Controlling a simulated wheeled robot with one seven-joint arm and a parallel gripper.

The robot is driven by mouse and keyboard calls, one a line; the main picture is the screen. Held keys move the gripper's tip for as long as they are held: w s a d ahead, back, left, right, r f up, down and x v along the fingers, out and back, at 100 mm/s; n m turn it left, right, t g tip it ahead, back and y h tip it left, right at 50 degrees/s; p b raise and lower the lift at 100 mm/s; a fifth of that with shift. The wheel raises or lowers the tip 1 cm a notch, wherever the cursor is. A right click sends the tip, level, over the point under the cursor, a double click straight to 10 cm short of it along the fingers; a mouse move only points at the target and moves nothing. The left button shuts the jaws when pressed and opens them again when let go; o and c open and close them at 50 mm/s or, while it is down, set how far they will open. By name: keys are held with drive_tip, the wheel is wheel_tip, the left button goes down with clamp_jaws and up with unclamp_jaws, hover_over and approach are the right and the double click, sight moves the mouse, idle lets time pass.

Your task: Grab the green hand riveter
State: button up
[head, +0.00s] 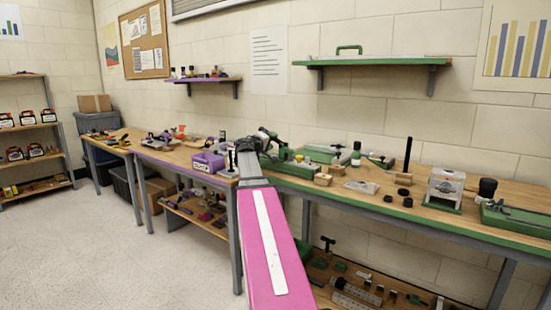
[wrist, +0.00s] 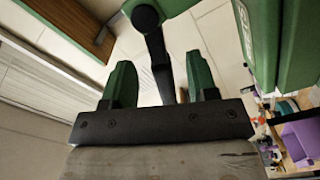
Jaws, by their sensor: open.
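A green and black hand tool, which looks like the green hand riveter (head: 281,144), is at the near left end of the green-edged bench, just beyond my gripper (head: 265,137). In the wrist view, my gripper (wrist: 160,88) is open, its two green fingers apart. A black arm of the tool with a round end (wrist: 146,17) reaches down between the fingers, with a gap on either side. A green part lies behind the round end. Whether anything touches the fingers cannot be told. My arm hides part of the bench around the tool in the head view.
A purple bin (head: 207,163) stands to the left. A large lettered green object (wrist: 291,55) is close to my right finger in the wrist view.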

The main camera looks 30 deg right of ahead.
drive_tip(key=x, duration=0.3)
drive_tip(key=shift+w+a, duration=0.1)
clamp_jaws()
drive_tip(key=shift+r, duration=0.15)
